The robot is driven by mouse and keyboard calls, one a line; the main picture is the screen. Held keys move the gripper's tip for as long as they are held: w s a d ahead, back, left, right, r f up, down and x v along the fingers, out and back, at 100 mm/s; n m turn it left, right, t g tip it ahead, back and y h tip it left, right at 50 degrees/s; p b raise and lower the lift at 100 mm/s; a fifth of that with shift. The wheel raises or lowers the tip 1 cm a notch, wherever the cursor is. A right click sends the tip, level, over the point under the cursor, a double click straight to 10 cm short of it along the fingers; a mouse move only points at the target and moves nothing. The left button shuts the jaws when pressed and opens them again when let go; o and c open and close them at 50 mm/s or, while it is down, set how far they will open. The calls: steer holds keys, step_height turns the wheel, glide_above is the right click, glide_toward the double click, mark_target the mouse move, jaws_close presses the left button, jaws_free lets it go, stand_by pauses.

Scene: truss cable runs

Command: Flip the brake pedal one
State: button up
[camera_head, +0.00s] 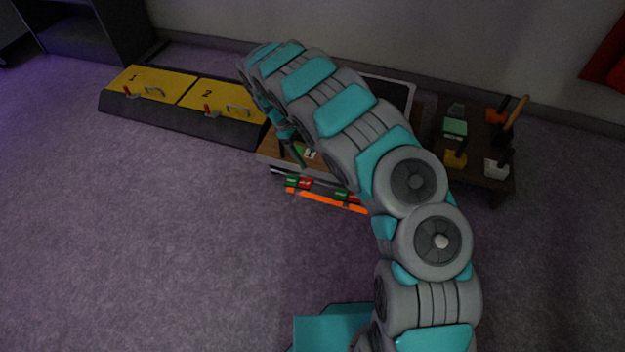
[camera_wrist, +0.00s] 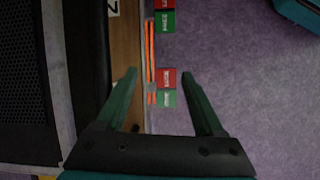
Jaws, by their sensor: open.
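Two red-and-green brake pedals sit along the front of the wooden console: a left one (camera_head: 298,183) and a right one (camera_head: 347,197). I cannot read a number on either. My gripper (camera_head: 297,160) is over the console's front left, near the left pedal. In the wrist view my gripper (camera_wrist: 160,75) is open, and the near pedal (camera_wrist: 166,88) shows between its fingers, with red above green. Contact and height above it cannot be told. The other pedal (camera_wrist: 165,15) is at the top of that view, also red and green.
An orange bar (camera_head: 325,202) runs along the console front below the pedals. Yellow-topped boxes marked 1 (camera_head: 140,80) and 2 (camera_head: 215,95) are at the left. A dark table (camera_head: 490,178) with several levers is at the right. The floor in front is clear.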

steer(key=n, duration=0.1)
glide_toward(304, 182)
steer(key=shift+s+d+f, duration=0.1)
steer(key=shift+d+f, duration=0.25)
steer(key=shift+f, duration=0.05)
steer(key=x, duration=0.7)
steer(key=shift+s+f+b, duration=0.1)
steer(key=shift+f+b, duration=0.2)
